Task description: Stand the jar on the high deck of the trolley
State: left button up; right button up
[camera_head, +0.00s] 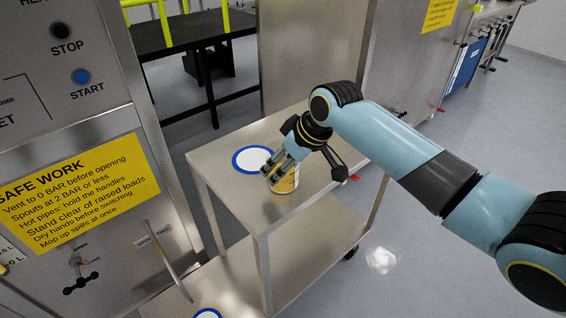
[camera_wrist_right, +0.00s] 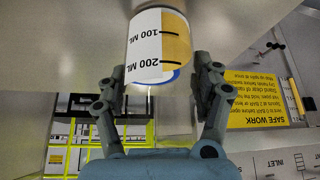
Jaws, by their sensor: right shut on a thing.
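The jar (camera_head: 287,182) is a small cylinder with a white, marked side and yellow contents. It is over the high deck (camera_head: 268,213) of the steel trolley, to the right of and nearer than a blue-ringed white disc mark (camera_head: 235,160). My right gripper (camera_head: 274,174) is shut on the jar and partly hides it. In the right wrist view, the jar (camera_wrist_right: 158,46) shows 100 ML and 200 ML marks between the gripper's fingers (camera_wrist_right: 160,85). I cannot tell whether its base touches the deck. My left gripper is not in view.
The trolley's lower deck (camera_head: 300,268) has another blue-ringed mark (camera_head: 208,314) at its near left. A steel machine with a yellow safety sign (camera_head: 82,190) stands at the left. A black platform (camera_head: 185,35) is behind. Open floor (camera_head: 440,220) lies to the right.

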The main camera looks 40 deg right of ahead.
jog(key=o, duration=1.3)
jog(key=shift+f, duration=0.1)
jog(key=p+v, duration=0.1)
jog(key=v, duration=1.1)
jog(key=shift+r, duration=0.2)
